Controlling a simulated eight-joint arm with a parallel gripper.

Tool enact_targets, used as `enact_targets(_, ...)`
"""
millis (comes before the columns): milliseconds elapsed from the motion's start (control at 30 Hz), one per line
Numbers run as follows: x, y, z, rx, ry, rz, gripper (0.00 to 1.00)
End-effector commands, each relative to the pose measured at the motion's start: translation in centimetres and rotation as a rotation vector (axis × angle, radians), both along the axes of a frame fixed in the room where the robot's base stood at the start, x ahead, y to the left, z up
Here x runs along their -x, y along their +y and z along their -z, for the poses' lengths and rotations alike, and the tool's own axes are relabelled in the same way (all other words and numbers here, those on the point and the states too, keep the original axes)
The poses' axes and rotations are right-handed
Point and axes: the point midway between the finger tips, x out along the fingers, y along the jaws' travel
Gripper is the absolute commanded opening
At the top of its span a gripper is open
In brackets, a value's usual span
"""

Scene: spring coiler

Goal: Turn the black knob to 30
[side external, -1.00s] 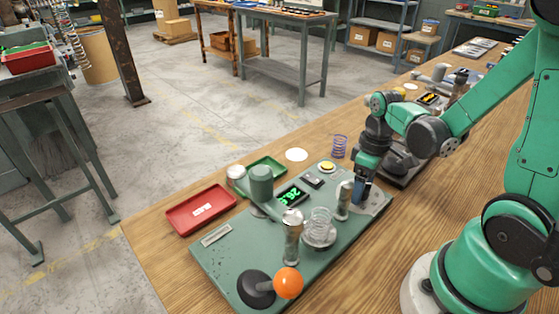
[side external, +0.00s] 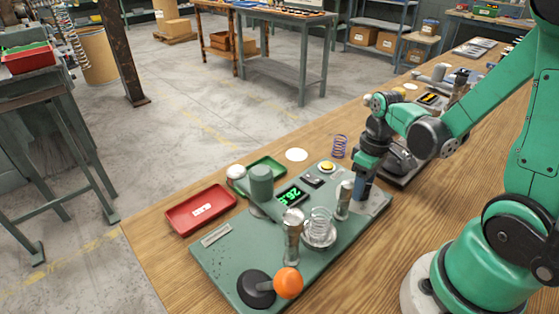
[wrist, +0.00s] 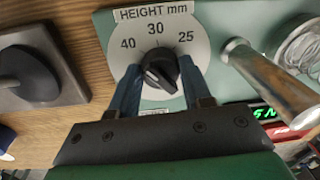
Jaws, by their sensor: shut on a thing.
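The black knob (wrist: 160,69) sits on a pale round dial (wrist: 198,41) marked HEIGHT mm, with 40, 30 and 25 around its upper edge. My gripper (wrist: 160,78) is shut on the knob, with a blue finger on each side of it. The 30 mark is above the knob in the wrist view; I cannot clearly tell where the knob's pointer aims. In the side view my gripper (side external: 362,188) is down at the right end of the green machine plate (side external: 232,262), and its fingers hide the knob. A green-lit display (side external: 291,195) appears to read about 26.5.
A wire spring (side external: 320,222) stands beside metal posts on the plate. An orange ball lever (side external: 288,283) is at the front. Another black knob (wrist: 28,75) on a grey base is close left in the wrist view.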

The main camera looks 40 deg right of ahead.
Motion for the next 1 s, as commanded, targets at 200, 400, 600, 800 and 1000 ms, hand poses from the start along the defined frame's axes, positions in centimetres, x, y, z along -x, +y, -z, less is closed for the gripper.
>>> enact_targets(200,0.01,0.01,0.01,-0.001,0.0,0.166,0.0)
enact_targets(400,0.04,0.03,0.01,-0.001,0.0,0.338,0.0)
enact_targets(600,0.05,0.03,0.02,0.0,-0.001,0.488,0.0)
enact_targets(800,0.05,0.04,0.01,0.0,-0.002,0.596,0.0)
enact_targets(1000,0.05,0.05,0.01,0.0,-0.002,0.656,0.0)
